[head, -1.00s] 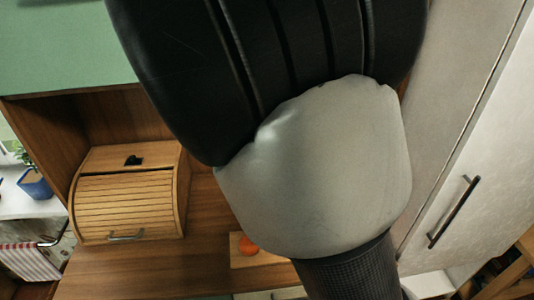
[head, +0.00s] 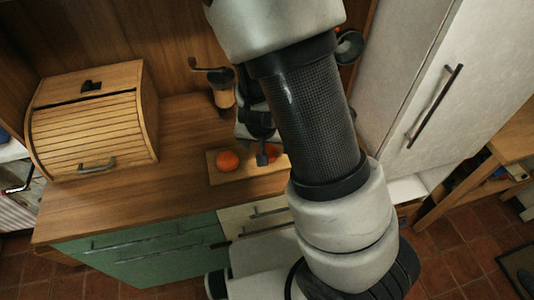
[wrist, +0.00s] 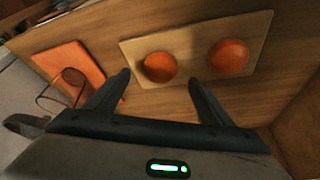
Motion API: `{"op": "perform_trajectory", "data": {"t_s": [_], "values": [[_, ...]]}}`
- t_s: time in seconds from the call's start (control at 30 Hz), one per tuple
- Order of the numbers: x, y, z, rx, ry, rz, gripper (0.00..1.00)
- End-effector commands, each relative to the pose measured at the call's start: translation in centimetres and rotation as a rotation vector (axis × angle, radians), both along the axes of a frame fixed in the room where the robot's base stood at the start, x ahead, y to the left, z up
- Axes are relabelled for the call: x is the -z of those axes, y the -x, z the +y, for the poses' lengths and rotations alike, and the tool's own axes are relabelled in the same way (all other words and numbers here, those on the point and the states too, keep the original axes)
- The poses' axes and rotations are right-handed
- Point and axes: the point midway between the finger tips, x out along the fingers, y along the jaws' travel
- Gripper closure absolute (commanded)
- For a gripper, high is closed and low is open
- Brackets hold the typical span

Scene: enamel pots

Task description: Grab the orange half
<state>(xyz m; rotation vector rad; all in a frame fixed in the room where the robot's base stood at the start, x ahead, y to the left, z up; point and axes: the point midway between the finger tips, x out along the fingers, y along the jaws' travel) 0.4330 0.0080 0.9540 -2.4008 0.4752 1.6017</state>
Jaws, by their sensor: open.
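Two orange fruit pieces lie apart on a pale wooden cutting board (wrist: 194,59). In the wrist view, one piece (wrist: 160,67) is in line with the space between my fingertips, and the other (wrist: 228,57) is to its right. Both look rounded; I cannot tell for sure which is the half. The head view shows one piece (head: 228,161) on the left of the board (head: 217,178); the other is largely hidden by my arm. My gripper (wrist: 158,78) is open and empty, apart from the fruit. In the head view my gripper (head: 262,158) is over the board.
A roll-top bread box (head: 92,125) stands left on the wooden counter (head: 182,150). A grinder (head: 220,92) stands behind the board. An orange flat item (wrist: 70,65) with glasses (wrist: 65,88) lies left in the wrist view. A tall pale cabinet (head: 410,90) is on the right.

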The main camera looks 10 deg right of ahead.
Motion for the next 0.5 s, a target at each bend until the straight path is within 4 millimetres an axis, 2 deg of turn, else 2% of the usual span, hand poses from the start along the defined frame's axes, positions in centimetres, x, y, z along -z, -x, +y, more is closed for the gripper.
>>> {"op": "perform_trajectory", "data": {"t_s": [0.1, 0.23, 0.5], "values": [[2.3, -0.4, -0.3, 0.005, 0.0, 0.005, 0.25], [3.9, -1.1, -0.5, 0.004, 0.001, 0.002, 0.25], [4.4, -1.4, -0.6, 0.001, 0.0, 0.0, 0.25]]}}
